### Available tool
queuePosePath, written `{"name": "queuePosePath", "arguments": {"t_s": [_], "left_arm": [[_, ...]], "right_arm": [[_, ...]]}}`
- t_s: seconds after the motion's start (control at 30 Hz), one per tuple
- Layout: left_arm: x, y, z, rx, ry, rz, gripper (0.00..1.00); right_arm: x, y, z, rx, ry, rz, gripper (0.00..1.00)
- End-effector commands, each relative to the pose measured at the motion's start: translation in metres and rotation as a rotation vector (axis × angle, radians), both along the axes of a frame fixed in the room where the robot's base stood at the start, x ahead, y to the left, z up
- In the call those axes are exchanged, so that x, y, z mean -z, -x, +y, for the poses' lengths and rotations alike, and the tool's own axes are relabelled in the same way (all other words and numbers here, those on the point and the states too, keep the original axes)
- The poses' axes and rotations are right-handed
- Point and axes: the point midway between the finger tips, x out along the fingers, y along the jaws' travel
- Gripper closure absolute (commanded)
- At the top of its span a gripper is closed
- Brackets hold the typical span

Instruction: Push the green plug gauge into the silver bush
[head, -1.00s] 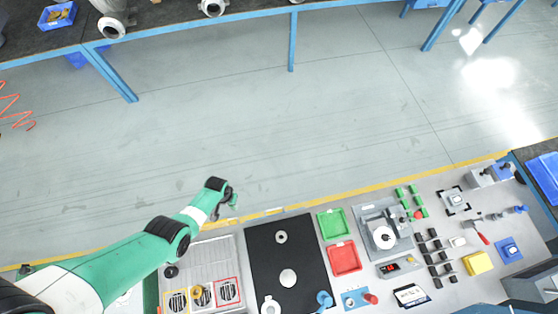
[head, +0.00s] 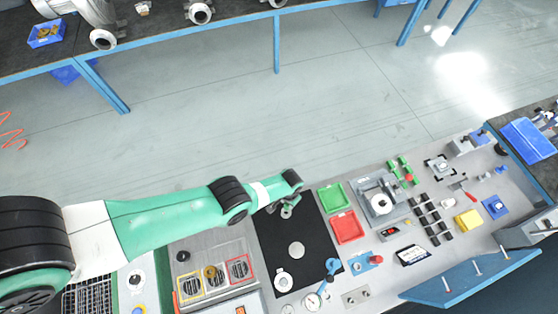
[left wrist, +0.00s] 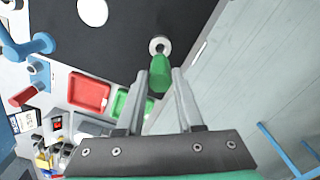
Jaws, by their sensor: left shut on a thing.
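The green plug gauge (left wrist: 160,74) is between the two fingers of my left gripper (left wrist: 160,78), which is shut on it. The silver bush (left wrist: 160,45), a small ring with a dark hole, lies on the black mat (left wrist: 120,45), just past the gauge's far end in the left wrist view. I cannot tell whether the gauge touches the bush or is above it. In the head view my left gripper (head: 285,207) is over the far part of the mat and partly hides the bush (head: 288,213). My right gripper is in neither view.
A pale disc (head: 296,250) and a white ring-shaped part (head: 284,281) lie nearer on the mat. Green (head: 331,197) and red (head: 347,227) trays stand right of it. A grey fixture (head: 378,195) stands beyond them. A vented panel (head: 213,270) lies left.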

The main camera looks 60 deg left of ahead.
Motion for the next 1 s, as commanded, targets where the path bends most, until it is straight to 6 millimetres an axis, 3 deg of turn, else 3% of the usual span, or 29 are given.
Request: {"name": "queuePosePath", "arguments": {"t_s": [0.23, 0.73, 1.0], "left_arm": [[-0.001, 0.001, 0.000, -0.001, 0.000, 0.000, 1.00], [0.044, 0.001, 0.001, -0.002, 0.000, -0.001, 1.00], [0.051, 0.001, 0.001, -0.002, 0.000, -0.001, 1.00]], "right_arm": [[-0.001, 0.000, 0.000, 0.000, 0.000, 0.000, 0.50], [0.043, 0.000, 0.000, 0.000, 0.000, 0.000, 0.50], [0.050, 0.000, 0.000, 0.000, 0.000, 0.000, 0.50]]}}
